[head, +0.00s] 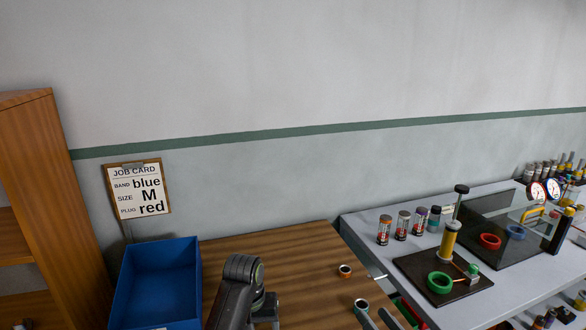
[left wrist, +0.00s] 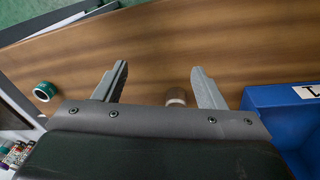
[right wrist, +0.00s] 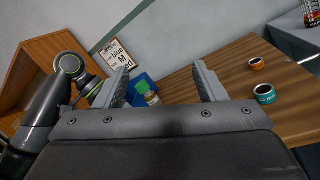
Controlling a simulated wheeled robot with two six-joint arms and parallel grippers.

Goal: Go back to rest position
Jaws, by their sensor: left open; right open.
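My left gripper (left wrist: 160,78) is open and empty above the wooden table (left wrist: 150,45) in the left wrist view. In the head view my left arm stands at the bottom centre and its fingers are not clear. A small pale cylinder (left wrist: 176,97) shows beside one left finger, partly hidden. A small green-topped piece (right wrist: 147,90) shows beyond my right fingers.
A blue bin (head: 160,275) stands left on the table, below the job card (head: 137,188). An orange-banded ring (head: 345,270) and a teal-banded ring (head: 361,304) lie on the wood. The grey bench (head: 400,262) at right holds cans and a fixture. A wooden shelf (head: 45,170) stands left.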

